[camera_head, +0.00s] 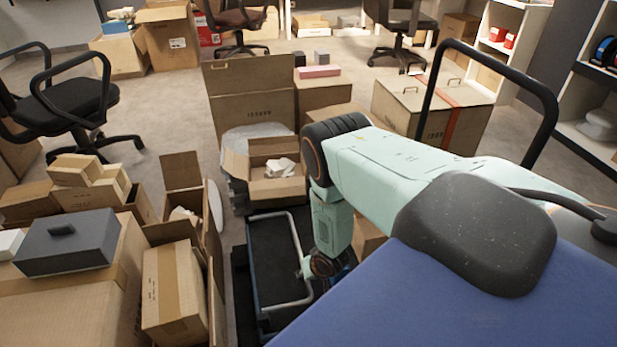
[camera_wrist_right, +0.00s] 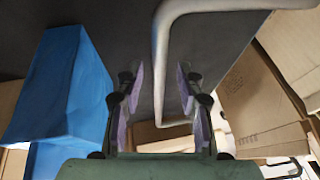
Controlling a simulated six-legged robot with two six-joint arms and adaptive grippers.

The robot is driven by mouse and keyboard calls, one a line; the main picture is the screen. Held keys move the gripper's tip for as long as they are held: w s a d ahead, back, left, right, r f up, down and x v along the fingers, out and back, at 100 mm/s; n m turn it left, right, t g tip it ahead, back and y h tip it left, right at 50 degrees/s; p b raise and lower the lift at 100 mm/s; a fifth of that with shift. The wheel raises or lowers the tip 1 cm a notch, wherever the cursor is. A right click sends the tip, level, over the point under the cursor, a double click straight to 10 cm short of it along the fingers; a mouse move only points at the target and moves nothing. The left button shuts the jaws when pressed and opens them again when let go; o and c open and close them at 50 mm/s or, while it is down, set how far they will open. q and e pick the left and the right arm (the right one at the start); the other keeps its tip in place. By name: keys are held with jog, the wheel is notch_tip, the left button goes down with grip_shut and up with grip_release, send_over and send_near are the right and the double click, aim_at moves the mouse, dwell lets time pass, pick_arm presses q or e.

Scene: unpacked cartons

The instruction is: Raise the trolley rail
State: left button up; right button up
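The trolley (camera_head: 268,255) is a dark flat deck on the floor at the lower middle of the head view. Its rail (camera_head: 285,305) is a bent silver-grey tube that appears to lie low over the deck. In the right wrist view the rail (camera_wrist_right: 160,60) runs between my right gripper's fingers and bends to the right at the top. My right gripper (camera_wrist_right: 160,80) is open, with a gap between each lilac finger pad and the tube. In the head view it is partly hidden below my teal arm, beside the rail's right side. My left gripper is not in view.
A small open carton (camera_head: 277,185) stands just beyond the trolley. A blue object (camera_wrist_right: 60,85) is left of the gripper in the wrist view. Free floor shows farther back.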

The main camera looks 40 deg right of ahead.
grip_shut()
dwell(0.3)
dwell(0.5)
